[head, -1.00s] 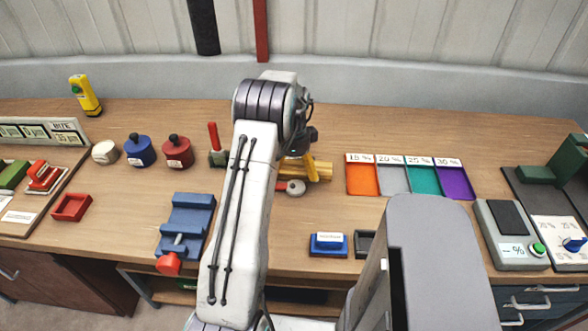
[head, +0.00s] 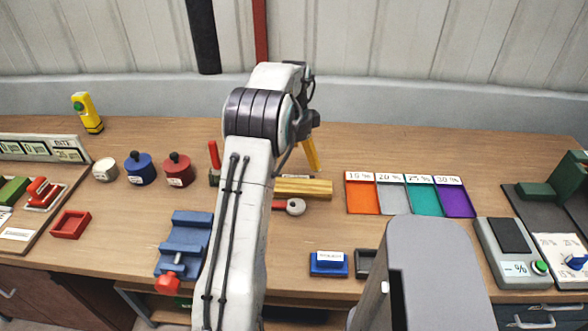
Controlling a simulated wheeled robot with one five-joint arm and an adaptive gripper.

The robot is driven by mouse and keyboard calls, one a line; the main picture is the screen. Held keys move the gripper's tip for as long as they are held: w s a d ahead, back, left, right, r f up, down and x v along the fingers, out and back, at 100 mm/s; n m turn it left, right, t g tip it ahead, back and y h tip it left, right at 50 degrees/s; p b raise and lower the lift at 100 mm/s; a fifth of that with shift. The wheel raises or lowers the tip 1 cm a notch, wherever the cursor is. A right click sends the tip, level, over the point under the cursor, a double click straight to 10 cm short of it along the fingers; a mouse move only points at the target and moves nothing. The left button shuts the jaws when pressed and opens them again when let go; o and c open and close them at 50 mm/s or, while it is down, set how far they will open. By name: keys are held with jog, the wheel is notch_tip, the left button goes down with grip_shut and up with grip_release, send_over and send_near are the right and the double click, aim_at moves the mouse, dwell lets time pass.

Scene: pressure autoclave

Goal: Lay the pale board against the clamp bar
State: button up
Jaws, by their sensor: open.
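A pale yellow wooden board (head: 303,188) lies flat on the bench, just right of my forearm, which hides its left end. I cannot tell whether it is one piece or several side by side. My gripper (head: 312,158) hangs above and behind it; one yellow finger shows, with nothing seen in it, and the rest is hidden by my wrist. The clamp bar is not clearly identifiable. A blue vise-like fixture (head: 186,238) with a red knob (head: 168,285) stands at the left of my arm. A red upright handle (head: 214,155) shows behind my arm, its base partly hidden.
A grey round-ended tool (head: 295,207) lies in front of the board. Coloured trays (head: 424,198) stand to the right, and a blue block (head: 328,264) sits near the front edge. Blue (head: 140,170) and red (head: 178,171) knobbed pots stand to the left.

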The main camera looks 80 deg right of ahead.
jog(key=shift+r, duration=0.65)
jog(key=w+a+r+n+h, duration=0.1)
jog(key=w+a+r+n, duration=0.3)
jog(key=w, duration=0.5)
jog(key=w+a+r+n, duration=0.3)
jog(key=w+a+n, duration=0.15)
jog(key=w, duration=0.45)
jog(key=w+a+r+n+t, duration=0.15)
jog(key=w+a+n, duration=0.25)
jog(key=a, duration=0.4)
jog(key=w+a+r+n, duration=0.2)
jog(key=w+a+n, duration=0.25)
jog(key=a, duration=0.25)
jog(key=a+n, duration=0.8)
jog(key=a, duration=0.7)
jog(key=s+a+f+n+t, duration=0.1)
jog(key=s+a+f+n, duration=0.1)
jog(key=a+n, duration=0.3)
jog(key=s+a+f+n+t+y, duration=0.1)
jog(key=s+a+n, duration=0.3)
jog(key=a, duration=0.3)
jog(key=shift+s+a+f+n, duration=0.2)
jog(key=shift+a+f+n, duration=0.15)
jog(key=shift+n, duration=0.25)
